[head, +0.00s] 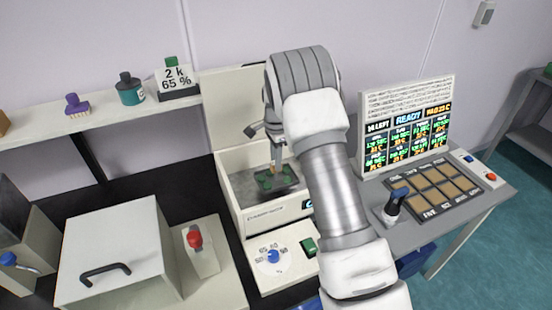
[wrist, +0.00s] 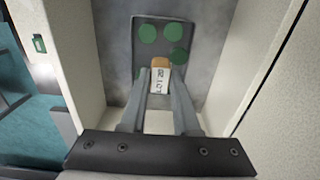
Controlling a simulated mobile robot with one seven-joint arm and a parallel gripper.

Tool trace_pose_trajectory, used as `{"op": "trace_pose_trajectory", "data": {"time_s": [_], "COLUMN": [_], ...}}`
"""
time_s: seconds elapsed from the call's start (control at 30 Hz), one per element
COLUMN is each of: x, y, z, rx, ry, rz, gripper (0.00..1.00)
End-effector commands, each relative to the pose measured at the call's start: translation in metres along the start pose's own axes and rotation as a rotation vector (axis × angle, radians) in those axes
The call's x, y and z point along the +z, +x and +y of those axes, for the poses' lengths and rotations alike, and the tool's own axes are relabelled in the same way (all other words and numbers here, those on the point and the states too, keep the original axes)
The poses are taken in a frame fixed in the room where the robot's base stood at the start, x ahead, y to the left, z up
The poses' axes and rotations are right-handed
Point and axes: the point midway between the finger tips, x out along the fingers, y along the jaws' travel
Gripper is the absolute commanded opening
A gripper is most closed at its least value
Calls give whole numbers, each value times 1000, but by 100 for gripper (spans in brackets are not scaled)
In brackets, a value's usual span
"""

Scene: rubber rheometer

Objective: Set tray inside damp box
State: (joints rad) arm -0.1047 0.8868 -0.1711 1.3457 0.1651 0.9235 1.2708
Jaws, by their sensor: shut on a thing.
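My gripper (head: 277,165) reaches into the chamber from above. In the wrist view my gripper (wrist: 160,72) is shut on the tray's small tan tab, which carries a white lot label (wrist: 158,80). I cannot tell whether the tray touches the chamber floor. My arm hides the chamber's right side in the head view.
Below the chamber are a dial with a blue knob (head: 273,256) and a green button (head: 309,247). A white box with a black handle (head: 106,272) and a red-knobbed unit (head: 195,238) stand left. A screen (head: 405,130) and a pad with tan squares (head: 436,190) are right.

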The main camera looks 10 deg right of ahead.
Motion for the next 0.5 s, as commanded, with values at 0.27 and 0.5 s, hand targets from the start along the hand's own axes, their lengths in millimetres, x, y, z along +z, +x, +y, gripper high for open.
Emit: {"op": "trace_pose_trajectory", "data": {"time_s": [0.27, 0.5], "x": [0, 0], "y": [16, 28], "z": [0, 0], "rx": [-1, -1], "ry": [0, 0], "rz": [0, 0], "gripper": [0, 0]}}
